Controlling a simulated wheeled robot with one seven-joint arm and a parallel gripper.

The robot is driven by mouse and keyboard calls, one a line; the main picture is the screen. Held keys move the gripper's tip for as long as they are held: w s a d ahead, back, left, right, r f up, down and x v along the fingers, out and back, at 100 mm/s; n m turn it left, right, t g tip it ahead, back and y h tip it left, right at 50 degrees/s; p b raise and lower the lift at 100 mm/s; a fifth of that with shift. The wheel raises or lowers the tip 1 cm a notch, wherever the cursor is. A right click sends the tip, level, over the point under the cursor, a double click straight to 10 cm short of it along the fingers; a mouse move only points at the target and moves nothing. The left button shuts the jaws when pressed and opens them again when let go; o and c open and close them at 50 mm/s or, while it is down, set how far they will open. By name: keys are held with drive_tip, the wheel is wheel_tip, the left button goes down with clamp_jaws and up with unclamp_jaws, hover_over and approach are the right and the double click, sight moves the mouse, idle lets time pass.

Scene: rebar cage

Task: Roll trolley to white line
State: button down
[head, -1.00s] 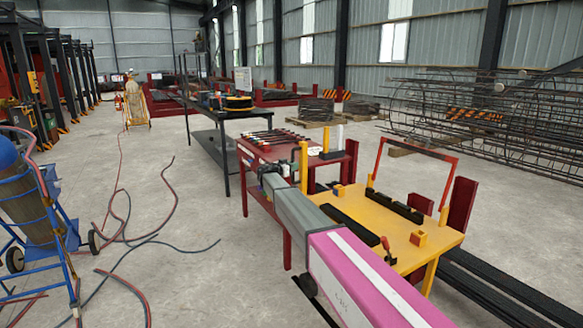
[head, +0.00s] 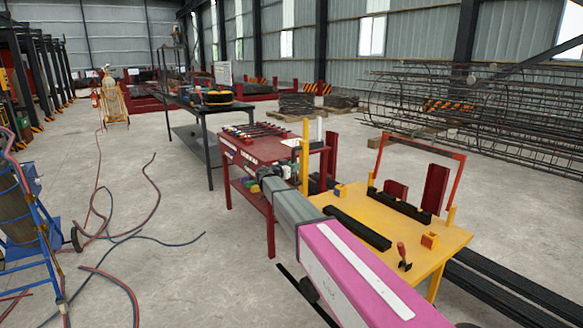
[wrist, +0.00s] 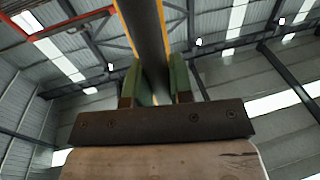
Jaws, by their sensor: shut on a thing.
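The trolley appears to be the yellow-topped table (head: 440,240), with a red hoop (head: 420,146) at its far side and a yellow post (head: 304,155) at its left corner. My gripper, at the end of my pink and grey arm, reaches the trolley's left side near this post; its fingertips are mostly hidden in the head view. In the wrist view my gripper (wrist: 157,82) has green pads shut on a dark upright bar with yellow edges (wrist: 145,30). No white line on the floor can be made out.
A red tool table (head: 262,155) stands close left of the trolley. Dark bars (head: 500,285) lie on the floor at right, and red uprights (head: 435,187) stand behind. Hoses (head: 135,237) and a blue cylinder cart (head: 40,235) are at left. Concrete floor is open between them.

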drive_tip(key=shift+w+a, duration=0.1)
drive_tip(key=c, duration=1)
unclamp_jaws()
drive_tip(key=v, duration=1)
drive_tip(key=shift+s+a, duration=0.2)
drive_tip(key=shift+s, duration=0.1)
